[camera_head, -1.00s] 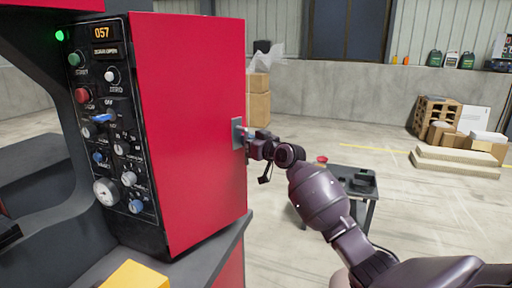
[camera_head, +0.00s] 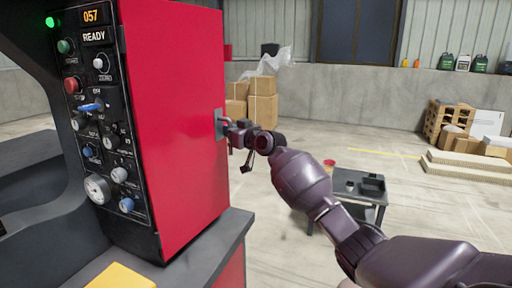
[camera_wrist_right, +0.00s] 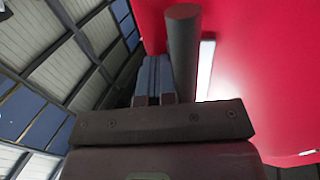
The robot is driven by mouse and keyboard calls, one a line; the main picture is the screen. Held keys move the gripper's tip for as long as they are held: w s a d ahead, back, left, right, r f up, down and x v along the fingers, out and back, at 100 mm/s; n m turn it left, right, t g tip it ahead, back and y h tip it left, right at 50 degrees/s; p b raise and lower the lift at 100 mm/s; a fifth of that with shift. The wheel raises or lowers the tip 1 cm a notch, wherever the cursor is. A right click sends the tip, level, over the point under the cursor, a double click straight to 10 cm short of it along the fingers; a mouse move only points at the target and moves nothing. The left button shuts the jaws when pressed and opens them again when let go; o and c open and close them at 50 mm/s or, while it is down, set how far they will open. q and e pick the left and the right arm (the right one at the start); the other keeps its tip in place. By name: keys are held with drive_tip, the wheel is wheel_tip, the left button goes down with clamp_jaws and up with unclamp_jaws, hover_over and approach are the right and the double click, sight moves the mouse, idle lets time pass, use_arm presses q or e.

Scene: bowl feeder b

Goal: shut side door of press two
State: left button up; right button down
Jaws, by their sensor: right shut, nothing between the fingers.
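The press has a red side door (camera_head: 178,120), which looks flush with the machine's side. Its control panel (camera_head: 105,115) shows a green light, "057" and "READY". A small handle on a grey plate (camera_head: 219,122) sits at the door's far edge. My right gripper (camera_head: 230,128) is at this handle, with its fingers shut and empty. In the right wrist view the closed fingers (camera_wrist_right: 154,80) point up beside the dark round handle bar (camera_wrist_right: 184,50), in front of the red door (camera_wrist_right: 255,80). Whether they touch the bar is unclear. My left gripper is not in view.
A dark grey ledge (camera_head: 205,255) runs below the door, with a yellow block (camera_head: 120,277) at its front. A small dark table (camera_head: 360,190) stands behind my right arm. Cardboard boxes (camera_head: 262,105) and a pallet stack (camera_head: 445,122) stand by the far wall. The floor between is open.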

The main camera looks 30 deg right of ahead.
use_arm(q)
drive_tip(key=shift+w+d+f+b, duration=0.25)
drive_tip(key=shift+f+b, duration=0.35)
drive_tip(key=shift+b, duration=0.3)
use_arm(e)
drive_tip(key=x, duration=0.4)
drive_tip(key=shift+a, duration=0.45)
